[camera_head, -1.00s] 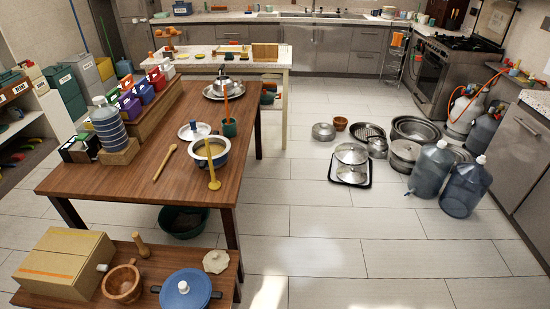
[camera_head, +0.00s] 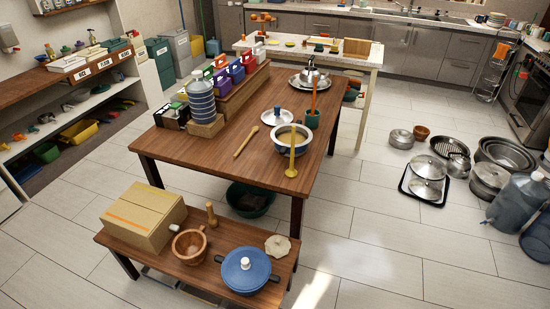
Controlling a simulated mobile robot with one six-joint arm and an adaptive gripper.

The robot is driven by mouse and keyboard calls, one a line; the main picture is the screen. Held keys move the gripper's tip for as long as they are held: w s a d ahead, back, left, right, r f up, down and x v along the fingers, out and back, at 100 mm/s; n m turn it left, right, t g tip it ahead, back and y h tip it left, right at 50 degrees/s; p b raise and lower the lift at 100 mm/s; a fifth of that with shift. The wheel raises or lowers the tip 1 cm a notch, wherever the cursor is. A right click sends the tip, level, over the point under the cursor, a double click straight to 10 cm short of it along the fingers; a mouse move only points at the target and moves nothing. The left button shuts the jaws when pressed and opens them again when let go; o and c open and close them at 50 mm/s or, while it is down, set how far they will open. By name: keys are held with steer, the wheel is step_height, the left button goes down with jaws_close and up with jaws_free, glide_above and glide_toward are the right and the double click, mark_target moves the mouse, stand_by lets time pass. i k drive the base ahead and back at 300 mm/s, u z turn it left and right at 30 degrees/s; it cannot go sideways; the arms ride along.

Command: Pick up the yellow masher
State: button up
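A long yellow utensil (camera_head: 292,152), which looks like the yellow masher, stands nearly upright in the picture at the front of a blue-and-white pot (camera_head: 277,141) on the large wooden table. Its wider end is low, near the table top, and its handle overlaps the pot. I cannot tell whether it leans on the pot or touches it. A wooden spoon (camera_head: 249,139) lies to its left and a white lid (camera_head: 276,117) lies behind the pot. My gripper is not in view.
The wooden table (camera_head: 225,152) also holds a water bottle (camera_head: 201,101) and coloured boxes. A low bench (camera_head: 219,247) in front bears a carton (camera_head: 143,215), a wooden bowl and a blue pot. Metal pans and jugs stand on the floor at right; floor between is clear.

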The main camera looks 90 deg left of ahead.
mark_target(291, 173)
steer(key=z, duration=0.3)
steer(key=k, duration=0.15)
steer(key=u, duration=2.45)
steer(key=i, duration=1.65)
steer(key=k, duration=0.2)
steer(key=u, duration=0.15)
